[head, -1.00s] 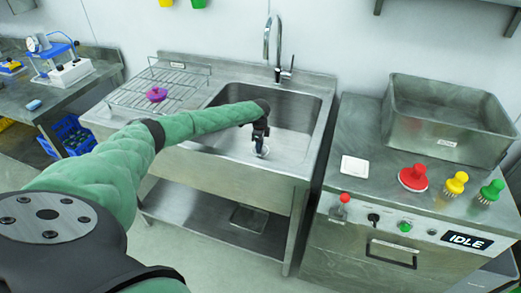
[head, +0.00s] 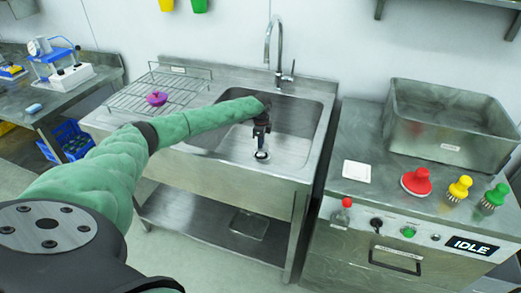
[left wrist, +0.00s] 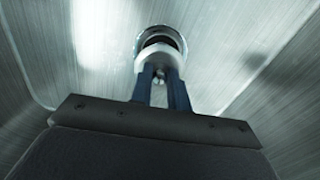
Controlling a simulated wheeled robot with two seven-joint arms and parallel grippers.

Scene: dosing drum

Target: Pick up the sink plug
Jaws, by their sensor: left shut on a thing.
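The sink plug (left wrist: 158,57) is a small pale grey piece between the fingertips of my left gripper (left wrist: 160,82) in the left wrist view. The gripper is shut on it. A round metal drain ring (left wrist: 160,33) with a dark opening shows right beyond the plug. In the head view my left gripper (head: 261,147) points down into the steel sink basin (head: 292,148), near its front wall, with the plug (head: 262,155) at its tips. I cannot tell how far the plug is clear of the drain. My right gripper is out of view.
A curved tap (head: 270,45) stands behind the basin. A wire rack (head: 180,88) with a purple item (head: 157,98) lies on the left drainboard.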

